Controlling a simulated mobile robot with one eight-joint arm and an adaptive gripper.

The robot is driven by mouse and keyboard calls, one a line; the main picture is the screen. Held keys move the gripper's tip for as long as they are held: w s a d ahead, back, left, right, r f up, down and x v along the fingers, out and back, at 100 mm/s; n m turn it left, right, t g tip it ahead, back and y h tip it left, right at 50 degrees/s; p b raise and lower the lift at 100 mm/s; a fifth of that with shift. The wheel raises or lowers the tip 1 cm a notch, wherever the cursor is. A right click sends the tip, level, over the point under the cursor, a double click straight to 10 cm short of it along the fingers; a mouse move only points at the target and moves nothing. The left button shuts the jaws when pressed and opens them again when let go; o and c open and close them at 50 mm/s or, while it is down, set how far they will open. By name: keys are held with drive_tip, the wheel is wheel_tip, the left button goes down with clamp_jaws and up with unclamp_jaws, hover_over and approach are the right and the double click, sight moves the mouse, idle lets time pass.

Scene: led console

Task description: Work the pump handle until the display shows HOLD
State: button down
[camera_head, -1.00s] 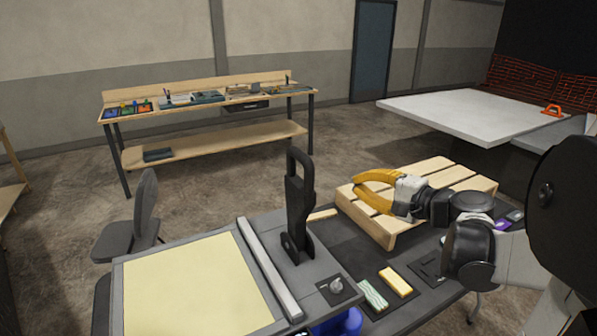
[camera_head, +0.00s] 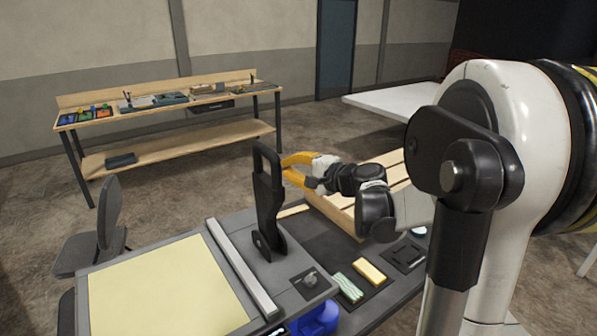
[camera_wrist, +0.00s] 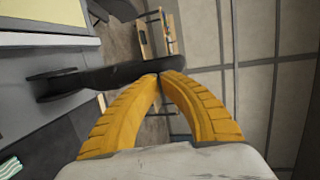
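The black pump handle (camera_head: 268,205) stands nearly upright on the grey console (camera_head: 288,272), with a loop at its top. In the wrist view the handle (camera_wrist: 105,77) lies across the picture just beyond my fingertips. My gripper (camera_head: 285,165) has yellow fingers and is at the right side of the handle, near its upper part. In the wrist view my gripper (camera_wrist: 160,75) has its two fingertips almost together, with nothing seen between them. I cannot tell whether the tips touch the handle. No display text can be read in either view.
A pale yellow panel (camera_head: 165,288) fills the console's left part. A small knob (camera_head: 310,280), a green-striped block (camera_head: 348,287) and a yellow block (camera_head: 370,271) are at the front right. A slatted wooden rack (camera_head: 340,212) stands behind. A blue object (camera_head: 316,318) is below the front edge.

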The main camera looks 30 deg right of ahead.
drive_tip(key=shift+w, duration=0.35)
drive_tip(key=w+g+p, duration=0.1)
drive_tip(key=w, duration=0.1)
drive_tip(key=w+r+p, duration=0.1)
drive_tip(key=w, duration=0.2)
drive_tip(key=w+r+g+p, duration=0.1)
drive_tip(key=w, duration=0.2)
drive_tip(key=shift+a+g+p, duration=0.25)
drive_tip(key=shift+g+p, duration=0.05)
drive_tip(key=shift+p, duration=0.1)
drive_tip(key=w+f+g+p, duration=0.1)
drive_tip(key=w+g+p, duration=0.2)
drive_tip(key=w, duration=0.8)
drive_tip(key=shift+a+f+m+g+h, duration=0.15)
drive_tip(key=shift+f+m+g+h, duration=0.1)
drive_tip(key=shift+m+g+h, duration=0.15)
drive_tip(key=shift+w, duration=0.1)
